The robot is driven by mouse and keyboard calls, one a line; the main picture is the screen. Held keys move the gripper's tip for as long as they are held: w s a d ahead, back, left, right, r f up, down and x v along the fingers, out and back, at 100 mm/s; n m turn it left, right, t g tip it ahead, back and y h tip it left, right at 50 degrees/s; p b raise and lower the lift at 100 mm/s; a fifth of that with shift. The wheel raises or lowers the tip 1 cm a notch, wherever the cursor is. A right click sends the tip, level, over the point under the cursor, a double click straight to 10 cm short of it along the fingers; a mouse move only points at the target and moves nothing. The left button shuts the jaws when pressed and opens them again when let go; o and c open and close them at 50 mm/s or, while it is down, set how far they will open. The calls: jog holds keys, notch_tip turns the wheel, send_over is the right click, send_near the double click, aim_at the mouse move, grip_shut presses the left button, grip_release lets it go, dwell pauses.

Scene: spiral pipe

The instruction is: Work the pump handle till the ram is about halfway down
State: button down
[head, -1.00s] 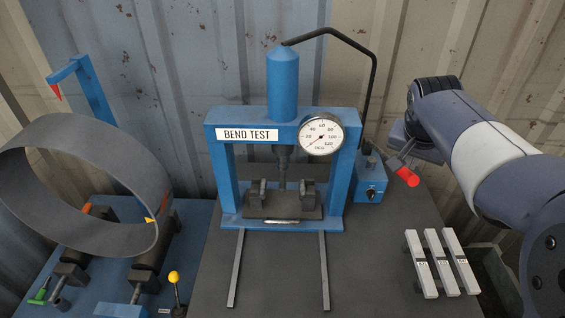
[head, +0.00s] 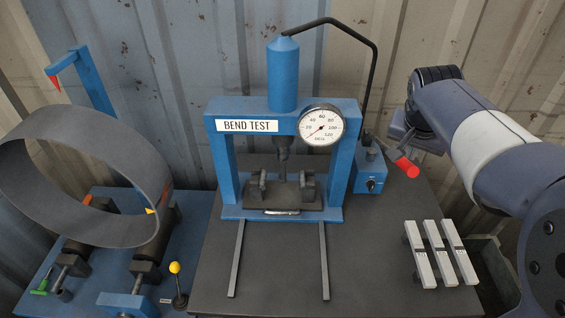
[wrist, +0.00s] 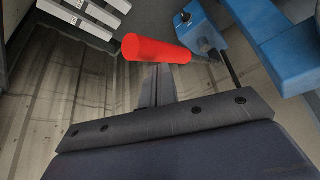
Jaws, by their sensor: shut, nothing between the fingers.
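The blue bend-test press (head: 230,175) stands on the dark bench, with its ram (head: 282,150) hanging from the crossbar above two dark supports (head: 307,186). The ram's tip is hard to make out between them. The round gauge (head: 321,125) has its needle toward the lower left. The pump (head: 370,172), a blue box at the press's right, has a handle with a red grip (head: 407,167). In the wrist view the red grip (wrist: 155,48) lies across the tips of my gripper (wrist: 157,70), which is shut and empty. I cannot tell whether they touch.
A black hose (head: 376,70) arches from cylinder to pump. Several pale metal bars (head: 441,253) lie at the bench's right, beside a dark bin (head: 495,265). A large grey ring (head: 70,228) on rollers stands at left. A corrugated wall is close behind.

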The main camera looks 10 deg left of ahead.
aim_at(409, 165)
jog(key=shift+s+d+f+b, duration=0.1)
jog(key=shift+s+f+b, duration=0.15)
jog(key=shift+f+b, duration=0.75)
jog(key=shift+s+f+b, duration=0.25)
jog(key=shift+f+b, duration=0.45)
jog(key=shift+f, duration=0.5)
jog(key=r+p, duration=0.3)
jog(key=w+r+p, duration=0.1)
jog(key=r, duration=0.1)
jog(key=shift+r+p, duration=0.25)
jog(key=shift+p, duration=0.15)
jog(key=shift+f, duration=0.1)
